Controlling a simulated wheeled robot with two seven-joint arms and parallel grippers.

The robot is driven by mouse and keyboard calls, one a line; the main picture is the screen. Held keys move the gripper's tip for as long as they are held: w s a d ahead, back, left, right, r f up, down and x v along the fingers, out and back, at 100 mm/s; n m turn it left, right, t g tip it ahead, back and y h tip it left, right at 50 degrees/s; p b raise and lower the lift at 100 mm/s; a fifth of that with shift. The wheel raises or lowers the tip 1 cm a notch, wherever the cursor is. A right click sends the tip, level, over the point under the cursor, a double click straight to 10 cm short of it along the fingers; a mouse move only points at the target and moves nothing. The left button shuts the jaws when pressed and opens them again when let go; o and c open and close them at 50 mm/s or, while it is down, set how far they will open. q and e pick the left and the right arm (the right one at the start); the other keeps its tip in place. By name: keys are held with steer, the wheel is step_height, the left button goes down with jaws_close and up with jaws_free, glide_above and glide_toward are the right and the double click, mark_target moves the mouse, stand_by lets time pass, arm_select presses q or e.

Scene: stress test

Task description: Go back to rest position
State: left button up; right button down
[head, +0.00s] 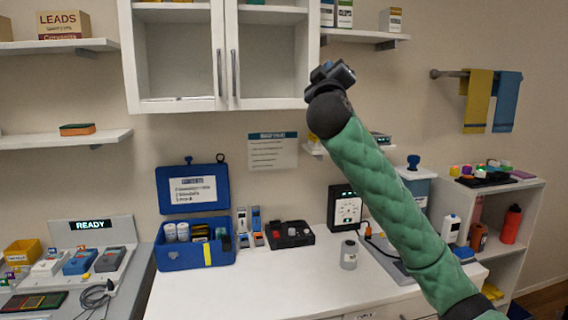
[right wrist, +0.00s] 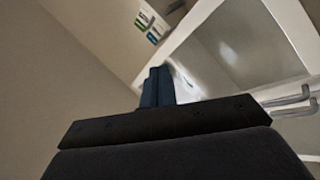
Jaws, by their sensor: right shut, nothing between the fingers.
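My right arm, in a green quilted sleeve, rises from the lower right of the head view. Its right gripper (head: 333,72) is in front of the lower right corner of the white wall cabinet (head: 176,104). In the right wrist view the dark fingers (right wrist: 158,87) are together with nothing between them, and the cabinet's glass door shows behind. I cannot tell from these views whether the gripper touches the cabinet. My left arm and left gripper are not in view.
The white counter (head: 240,290) below holds an open blue case (head: 192,255), a grey canister (head: 349,254) and a dial box (head: 346,208). A wall shelf (head: 365,36) is just above right of the gripper. A shelf unit (head: 520,215) stands at right.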

steer(key=s+d+f+m+g+y, duration=0.1)
steer(key=s+f+g, duration=0.35)
steer(key=f, duration=1.15)
steer(key=s+f+m+g+y, duration=0.1)
steer(key=s+f+g+y, duration=0.3)
steer(key=f, duration=1.2)
steer(key=s+d+f+m+g+h, duration=0.1)
steer(key=s+f+g, duration=0.35)
steer(key=f, duration=1.15)
steer(key=s+d+f+m+g, duration=0.15)
steer(key=s+f+g, duration=0.25)
steer(key=s+f, duration=1.75)
steer(key=s+f+g, duration=0.4)
steer(key=s+f, duration=1)
steer(key=s, duration=0.3)
steer(key=shift+s+f+y+p, duration=0.2)
steer(key=shift+s+y+p, duration=0.1)
steer(key=shift+s, duration=0.1)
steer(key=shift+a+m, duration=0.1)
steer(key=shift+m, duration=0.15)
